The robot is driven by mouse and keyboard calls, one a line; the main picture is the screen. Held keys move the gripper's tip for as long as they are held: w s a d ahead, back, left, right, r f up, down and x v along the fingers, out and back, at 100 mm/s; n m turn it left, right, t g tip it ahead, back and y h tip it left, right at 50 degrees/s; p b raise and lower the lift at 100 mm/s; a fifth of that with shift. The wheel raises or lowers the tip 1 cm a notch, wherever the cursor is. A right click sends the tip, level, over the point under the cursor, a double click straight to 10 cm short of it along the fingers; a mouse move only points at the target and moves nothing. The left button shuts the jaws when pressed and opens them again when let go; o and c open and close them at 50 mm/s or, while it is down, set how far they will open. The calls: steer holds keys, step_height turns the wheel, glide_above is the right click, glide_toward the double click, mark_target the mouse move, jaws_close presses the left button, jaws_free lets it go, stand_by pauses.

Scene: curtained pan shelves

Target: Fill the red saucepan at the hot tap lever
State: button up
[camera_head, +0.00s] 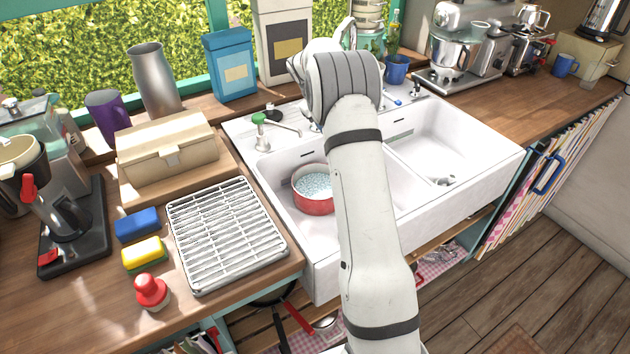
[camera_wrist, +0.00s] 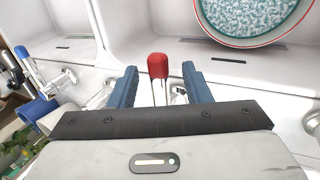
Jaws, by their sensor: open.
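The red saucepan (camera_head: 314,205) sits in the left basin of the white double sink. It also shows at the top right of the wrist view (camera_wrist: 258,38). Its inside is speckled pale blue and white; I cannot tell whether that is water or the pan's lining. A lever with a red knob (camera_wrist: 157,66) stands between my fingers in the wrist view. My gripper (camera_wrist: 158,84) is open, with a finger on each side of the knob and visible gaps. In the head view my arm hides the gripper and this lever.
A green-knobbed tap (camera_head: 262,119) stands at the sink's back left. A blue-handled tap (camera_wrist: 27,58) and a blue mug (camera_wrist: 38,108) are at the wrist view's left. The right basin (camera_head: 436,150) looks mostly empty. A drying rack (camera_head: 226,232) lies left of the sink.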

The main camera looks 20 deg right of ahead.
steer(key=shift+p+v, duration=0.35)
steer(key=shift+v, duration=0.4)
steer(key=shift+r, duration=0.1)
steer(key=p+v, duration=0.3)
steer(key=v, duration=0.2)
steer(key=shift+s+a+r, duration=0.1)
steer(key=shift+a+r, duration=0.1)
steer(key=shift+r, duration=0.15)
